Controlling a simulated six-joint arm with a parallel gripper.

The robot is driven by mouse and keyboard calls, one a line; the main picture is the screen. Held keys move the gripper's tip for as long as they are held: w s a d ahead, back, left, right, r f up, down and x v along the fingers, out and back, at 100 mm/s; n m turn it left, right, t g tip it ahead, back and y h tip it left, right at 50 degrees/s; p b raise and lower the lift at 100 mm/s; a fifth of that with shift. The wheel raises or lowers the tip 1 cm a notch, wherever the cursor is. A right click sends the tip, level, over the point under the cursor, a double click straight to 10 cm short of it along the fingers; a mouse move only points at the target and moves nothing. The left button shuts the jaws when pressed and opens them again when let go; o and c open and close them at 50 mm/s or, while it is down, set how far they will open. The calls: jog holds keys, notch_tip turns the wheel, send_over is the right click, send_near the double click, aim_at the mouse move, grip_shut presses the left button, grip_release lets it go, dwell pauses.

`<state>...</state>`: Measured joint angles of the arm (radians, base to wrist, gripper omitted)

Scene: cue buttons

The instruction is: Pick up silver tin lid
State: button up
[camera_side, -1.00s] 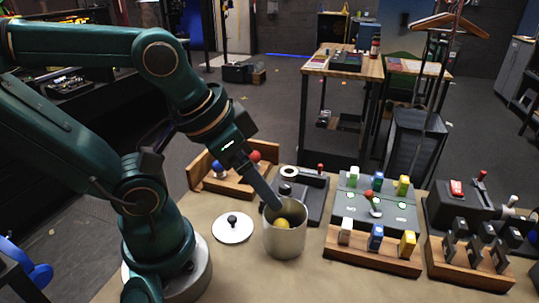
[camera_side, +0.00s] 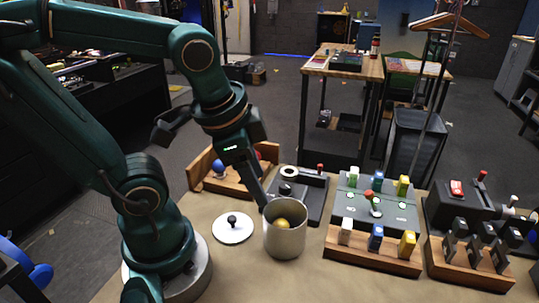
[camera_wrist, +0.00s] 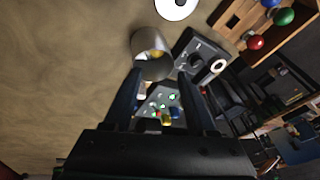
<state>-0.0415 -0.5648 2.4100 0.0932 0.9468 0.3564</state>
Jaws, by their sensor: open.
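The silver tin lid (camera_side: 245,232), a pale round disc with a black knob, lies flat on the table left of the open silver tin (camera_side: 285,242). A yellow ball (camera_side: 282,224) sits inside the tin. My gripper (camera_side: 265,203) is open, pointing down at the tin's left rear rim; whether it touches the rim I cannot tell. In the wrist view, the two dark fingers of my gripper (camera_wrist: 160,77) stand apart with nothing held between them. There the tin (camera_wrist: 146,68) lies just beyond the fingertips, and the lid (camera_wrist: 170,14) is cut by the top edge.
A wooden rack (camera_side: 212,186) with coloured balls stands behind the lid. A dark device (camera_side: 315,195) is behind the tin. A button panel (camera_side: 372,205) and a wooden block rack (camera_side: 370,262) stand to the right. The table in front of the lid is clear.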

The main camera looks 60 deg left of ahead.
aim_at(232, 218)
jog(key=a+f+m+g, duration=0.1)
jog(key=a+f+g, duration=0.1)
jog(key=a+f+m+g, duration=0.1)
jog(key=f+g, duration=0.1)
jog(key=a+f+m+g+y, duration=0.1)
jog(key=a+f+g, duration=0.1)
jog(key=f, duration=0.1)
jog(key=shift+s+a, duration=0.3)
jog(key=shift+a, duration=0.05)
jog(key=shift+s+a+f+g, duration=0.2)
jog(key=shift+s+f+g, duration=0.15)
jog(key=shift+f, duration=0.4)
jog(key=shift+x, duration=2.15)
grip_shut()
